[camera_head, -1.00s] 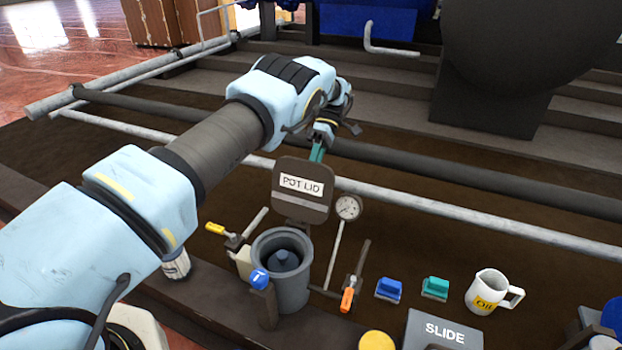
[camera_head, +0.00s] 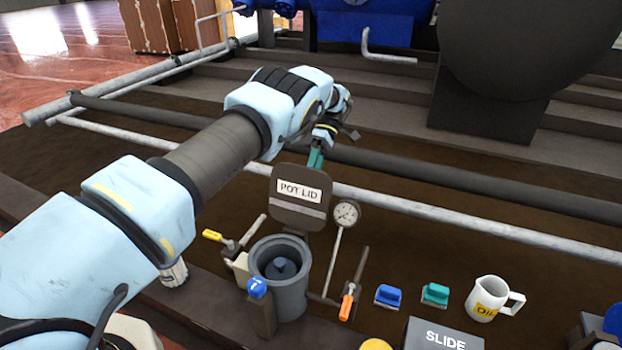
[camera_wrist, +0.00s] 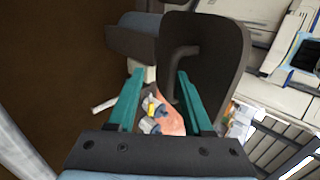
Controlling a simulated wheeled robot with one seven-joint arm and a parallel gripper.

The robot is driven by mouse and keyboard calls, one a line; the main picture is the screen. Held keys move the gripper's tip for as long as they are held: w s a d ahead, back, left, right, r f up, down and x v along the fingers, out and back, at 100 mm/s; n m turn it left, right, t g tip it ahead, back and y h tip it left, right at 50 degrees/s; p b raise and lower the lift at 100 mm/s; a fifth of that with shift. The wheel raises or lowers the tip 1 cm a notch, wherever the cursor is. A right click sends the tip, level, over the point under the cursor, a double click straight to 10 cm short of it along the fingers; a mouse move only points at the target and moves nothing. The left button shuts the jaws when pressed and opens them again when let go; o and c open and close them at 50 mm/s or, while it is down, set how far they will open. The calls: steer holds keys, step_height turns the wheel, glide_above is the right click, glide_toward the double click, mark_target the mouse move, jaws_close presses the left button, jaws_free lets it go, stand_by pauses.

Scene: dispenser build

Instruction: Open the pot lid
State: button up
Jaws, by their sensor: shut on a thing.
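The pot lid (camera_head: 299,208), a dark plate labelled POT LID, stands raised, nearly upright, at the back of the grey pot (camera_head: 292,300). The pot's mouth is uncovered and a dark knobbed part shows inside. My gripper (camera_head: 316,158) is at the lid's upper edge, on its far side. In the wrist view the dark lid (camera_wrist: 222,50) and its bar handle (camera_wrist: 180,52) show by my teal fingers (camera_wrist: 160,78). My gripper is shut on the handle; the exact contact is partly hidden.
A gauge (camera_head: 346,214) stands right of the lid. A yellow-handled lever (camera_head: 213,236) and an orange-handled lever (camera_head: 347,307) flank the pot. Blue (camera_head: 388,296) and teal (camera_head: 435,294) blocks and an oil jug (camera_head: 491,298) stand right. A pale rail (camera_head: 410,205) runs behind the lid.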

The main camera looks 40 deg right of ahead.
steer(key=shift+r, duration=0.1)
step_height(320, 180, up, 10)
steer(key=p, duration=0.5)
steer(key=shift+p, duration=0.35)
steer(key=shift+w, duration=0.1)
